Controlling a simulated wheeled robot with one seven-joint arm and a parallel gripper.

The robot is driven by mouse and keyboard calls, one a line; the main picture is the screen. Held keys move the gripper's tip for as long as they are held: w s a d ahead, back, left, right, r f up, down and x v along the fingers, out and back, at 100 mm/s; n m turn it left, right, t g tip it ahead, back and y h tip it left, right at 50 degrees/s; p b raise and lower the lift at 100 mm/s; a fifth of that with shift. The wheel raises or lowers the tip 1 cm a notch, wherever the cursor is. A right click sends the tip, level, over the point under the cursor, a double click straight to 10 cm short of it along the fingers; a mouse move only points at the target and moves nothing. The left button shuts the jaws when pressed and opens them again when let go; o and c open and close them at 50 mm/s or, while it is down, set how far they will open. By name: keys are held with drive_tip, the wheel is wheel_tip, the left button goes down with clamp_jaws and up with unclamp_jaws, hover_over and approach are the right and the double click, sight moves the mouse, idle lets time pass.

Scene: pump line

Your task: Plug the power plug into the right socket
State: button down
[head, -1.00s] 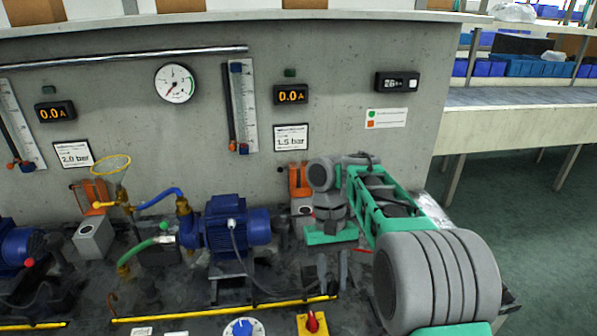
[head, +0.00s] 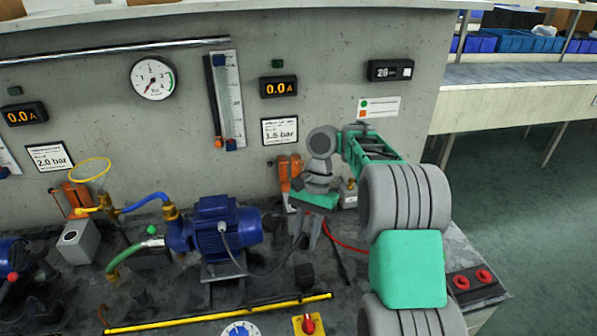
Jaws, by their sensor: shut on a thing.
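My gripper (head: 308,238) points down over the bench, right of the blue pump motor (head: 215,228). Its fingers are shut on a small dark thing, which seems to be the power plug (head: 302,241); its shape is mostly hidden. A dark cable (head: 262,273) runs from the motor along the bench towards the gripper. Behind and left of the gripper, at the wall, an orange part (head: 289,172) stands over a grey box that my gripper partly hides. A similar grey box with a round opening (head: 75,240) stands at the left. I cannot tell which is the right socket.
A yellow rail (head: 220,314) runs along the front. A red knob on a yellow base (head: 308,325) and a blue dial (head: 241,331) are near the front edge. A red cable (head: 345,245) lies right of the gripper. Two red buttons (head: 472,280) sit at the right.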

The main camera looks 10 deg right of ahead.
drive_tip(key=w+d+r+m+t+p, duration=0.1)
drive_tip(key=w+r+m+t+p, duration=0.15)
drive_tip(key=w+m+p, duration=0.55)
drive_tip(key=w+d+r+m+t+p, duration=0.1)
drive_tip(key=w+r+m+t+p, duration=0.2)
drive_tip(key=w+m, duration=0.8)
drive_tip(key=shift+t, duration=0.65)
wheel_tip(320, 180, down, 7)
drive_tip(key=b, duration=0.6)
drive_tip(key=shift+r, duration=0.1)
drive_tip(key=shift+f+p, duration=0.35)
drive_tip(key=shift+f, duration=0.15)
drive_tip(key=shift+r+p, duration=0.1)
drive_tip(key=shift+p, duration=0.4)
drive_tip(key=shift+f, duration=1)
drive_tip(key=c, duration=1)
unclamp_jaws()
